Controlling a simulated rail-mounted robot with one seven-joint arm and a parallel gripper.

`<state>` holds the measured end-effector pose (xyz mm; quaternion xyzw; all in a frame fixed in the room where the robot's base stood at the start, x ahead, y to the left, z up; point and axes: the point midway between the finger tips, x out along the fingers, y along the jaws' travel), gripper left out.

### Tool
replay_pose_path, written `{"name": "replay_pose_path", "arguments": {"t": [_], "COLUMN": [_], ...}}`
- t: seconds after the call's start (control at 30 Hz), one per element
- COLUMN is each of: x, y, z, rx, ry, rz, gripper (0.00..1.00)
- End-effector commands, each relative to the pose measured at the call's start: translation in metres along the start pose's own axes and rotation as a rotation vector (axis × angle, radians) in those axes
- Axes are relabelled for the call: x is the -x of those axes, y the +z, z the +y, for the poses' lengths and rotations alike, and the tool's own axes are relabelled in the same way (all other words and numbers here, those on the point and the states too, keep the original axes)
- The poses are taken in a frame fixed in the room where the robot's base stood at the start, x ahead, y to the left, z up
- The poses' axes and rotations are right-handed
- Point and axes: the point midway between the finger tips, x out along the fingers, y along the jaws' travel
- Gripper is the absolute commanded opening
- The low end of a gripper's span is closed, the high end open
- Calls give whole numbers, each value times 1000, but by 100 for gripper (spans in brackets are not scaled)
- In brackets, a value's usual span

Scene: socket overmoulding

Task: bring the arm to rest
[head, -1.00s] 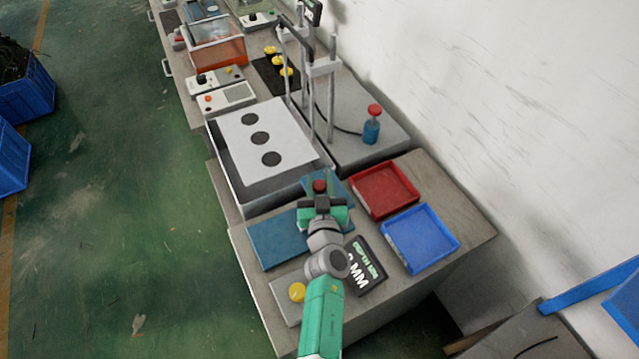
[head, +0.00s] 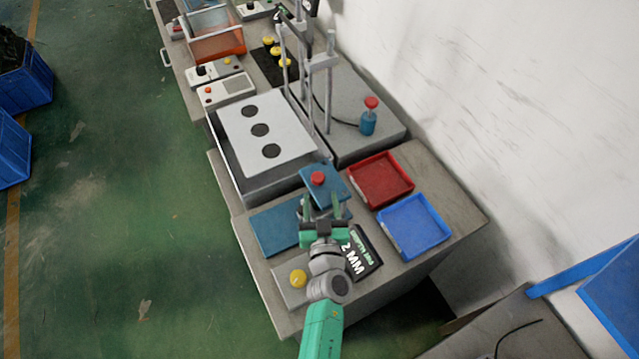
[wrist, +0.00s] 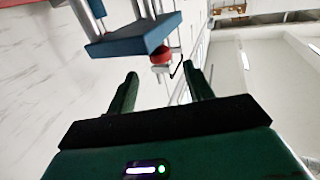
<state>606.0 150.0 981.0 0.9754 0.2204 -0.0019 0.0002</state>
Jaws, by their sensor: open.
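My gripper (head: 322,212) is over the front part of the bench in the head view, in front of a small blue platform with a red round piece (head: 318,178) on it. In the wrist view my gripper (wrist: 160,85) shows two green fingers spread apart with nothing between them. The red piece (wrist: 161,57) shows beyond the fingertips, by the edge of the blue platform (wrist: 135,35), and is apart from them.
A red tray (head: 408,186) and a blue tray (head: 440,243) lie to the right. A blue mat (head: 270,232), a yellow button (head: 298,279) and a dark display (head: 368,262) are close to my arm.

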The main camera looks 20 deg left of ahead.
Motion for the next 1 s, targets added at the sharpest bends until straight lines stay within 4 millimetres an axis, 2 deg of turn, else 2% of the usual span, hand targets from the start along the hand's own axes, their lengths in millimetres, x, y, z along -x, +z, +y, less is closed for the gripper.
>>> {"name": "replay_pose_path", "arguments": {"t": [0.6, 0.67, 0.77, 0.8, 0.87, 0.9, 0.97, 1.0], "x": [1, -5, -16, -17, -15, -11, 0, 10], "y": [-4, -28, -100, -135, -188, -222, -275, -310], "z": [2, 12, 42, 54, 72, 83, 96, 103], "rx": [3, 16, 49, 60, 71, 77, 79, 77], "ry": [4, 37, 134, 179, 247, 289, 347, 380], "rz": [7, 40, 133, 175, 233, 269, 321, 353], "gripper": [52, 52, 52, 52, 52, 52, 52, 52]}}
